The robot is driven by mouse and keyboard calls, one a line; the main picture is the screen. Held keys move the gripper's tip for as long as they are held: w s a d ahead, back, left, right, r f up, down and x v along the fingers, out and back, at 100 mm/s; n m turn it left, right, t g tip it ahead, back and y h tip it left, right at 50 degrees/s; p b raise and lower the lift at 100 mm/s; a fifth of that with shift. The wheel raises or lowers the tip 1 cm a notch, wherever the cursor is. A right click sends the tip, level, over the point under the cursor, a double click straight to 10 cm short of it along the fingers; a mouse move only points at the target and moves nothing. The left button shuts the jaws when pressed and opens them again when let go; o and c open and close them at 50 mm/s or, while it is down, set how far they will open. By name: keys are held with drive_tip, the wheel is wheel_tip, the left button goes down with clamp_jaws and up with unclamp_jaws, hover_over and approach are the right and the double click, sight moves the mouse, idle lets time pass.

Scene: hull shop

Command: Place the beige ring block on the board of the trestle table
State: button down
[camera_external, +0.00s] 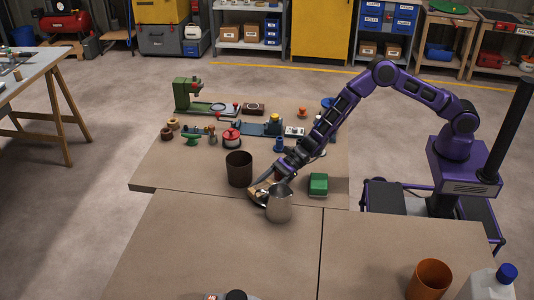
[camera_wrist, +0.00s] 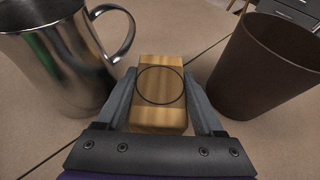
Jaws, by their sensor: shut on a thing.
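The beige ring block (camera_wrist: 160,118) is a wooden block with a thin dark ring on its top face. My gripper (camera_wrist: 160,85) is shut on it, one finger along each side. In the external view the block (camera_external: 257,192) shows small and partly hidden at my gripper (camera_external: 262,187), low over the brown bench between the steel jug and the dark cup. I cannot tell whether it touches the bench. The trestle table (camera_external: 30,66) stands apart at the far left, with a pale board on wooden legs.
A steel jug (camera_external: 279,207) stands close on one side of my gripper and a dark brown cup (camera_external: 239,172) on the other. A green box (camera_external: 318,184) lies to the right. Several tools and parts crowd the bench's back. Open floor (camera_external: 110,120) separates bench and trestle table.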

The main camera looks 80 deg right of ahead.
sight(264, 187)
wheel_tip(264, 187, up, 13)
drive_tip(key=p, duration=0.2)
drive_tip(key=s+d+f+p, duration=0.1)
drive_tip(key=s+d+f, duration=0.15)
drive_tip(key=d, duration=0.55)
drive_tip(key=s+d+f+p, duration=0.1)
drive_tip(key=s+d, duration=0.3)
drive_tip(key=d, duration=0.4)
drive_tip(key=s+d+m+t+h, duration=0.1)
drive_tip(key=s+d, duration=0.4)
drive_tip(key=s, duration=0.3)
drive_tip(key=s+d+f+m+t+h+p, duration=0.1)
drive_tip(key=s+d+m+h, duration=0.1)
drive_tip(key=s+d, duration=0.4)
drive_tip(key=shift+s+d+f, duration=0.2)
drive_tip(key=shift+s+d, duration=0.05)
drive_tip(key=shift+s, duration=0.95)
